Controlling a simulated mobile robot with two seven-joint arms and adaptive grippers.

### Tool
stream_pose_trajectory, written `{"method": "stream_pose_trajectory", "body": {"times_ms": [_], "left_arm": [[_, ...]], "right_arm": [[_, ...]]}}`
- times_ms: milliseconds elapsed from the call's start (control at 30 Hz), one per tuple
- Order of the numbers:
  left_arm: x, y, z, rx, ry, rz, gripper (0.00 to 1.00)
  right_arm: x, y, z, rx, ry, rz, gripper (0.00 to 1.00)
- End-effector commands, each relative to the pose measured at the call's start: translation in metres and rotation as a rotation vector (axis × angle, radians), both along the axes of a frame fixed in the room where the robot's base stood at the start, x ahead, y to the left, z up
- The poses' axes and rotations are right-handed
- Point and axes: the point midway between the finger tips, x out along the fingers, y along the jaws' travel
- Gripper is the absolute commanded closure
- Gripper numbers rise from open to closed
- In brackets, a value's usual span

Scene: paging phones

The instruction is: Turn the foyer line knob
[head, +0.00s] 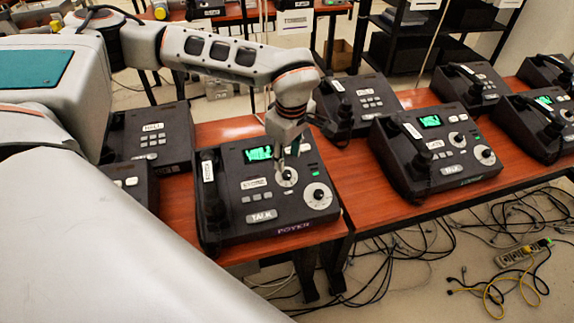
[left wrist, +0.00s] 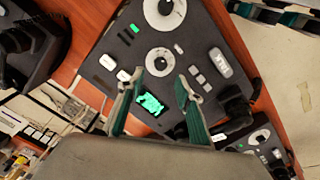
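The phone lettered FOYER (head: 292,229) is a dark desk unit with a handset (head: 211,195) on its left, a lit green screen (head: 258,154) and a TALK button. It has two white-dialed knobs: an upper one (head: 288,177) and a larger lower-right one (head: 317,195). Their small markings are unreadable. My left gripper (head: 287,171) points down at the upper knob. In the left wrist view its fingers (left wrist: 159,75) are apart, with the upper knob (left wrist: 160,61) between and just beyond the tips; contact cannot be told. The larger knob (left wrist: 165,12) shows farther off. My right gripper is not in view.
A similar phone lettered GATE (head: 440,155) stands on the table to the right. Other phones stand behind and to the left. The wooden table's front edge (head: 335,232) lies close to the FOYER phone. Cables and a power strip (head: 522,252) lie on the floor.

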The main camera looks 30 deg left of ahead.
Motion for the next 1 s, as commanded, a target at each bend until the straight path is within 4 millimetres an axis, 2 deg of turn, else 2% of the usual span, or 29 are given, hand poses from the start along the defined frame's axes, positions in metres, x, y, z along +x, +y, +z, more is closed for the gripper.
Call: {"method": "stream_pose_trajectory", "body": {"times_ms": [100,300,1000], "left_arm": [[-0.002,-0.003,0.022,0.000,-0.003,0.001,0.65],[-0.006,-0.006,0.044,0.000,0.000,0.000,0.65],[-0.007,-0.007,0.048,0.000,0.001,0.000,0.65]], "right_arm": [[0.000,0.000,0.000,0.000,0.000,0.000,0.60],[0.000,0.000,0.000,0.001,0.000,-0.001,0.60],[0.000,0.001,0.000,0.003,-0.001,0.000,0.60]]}}
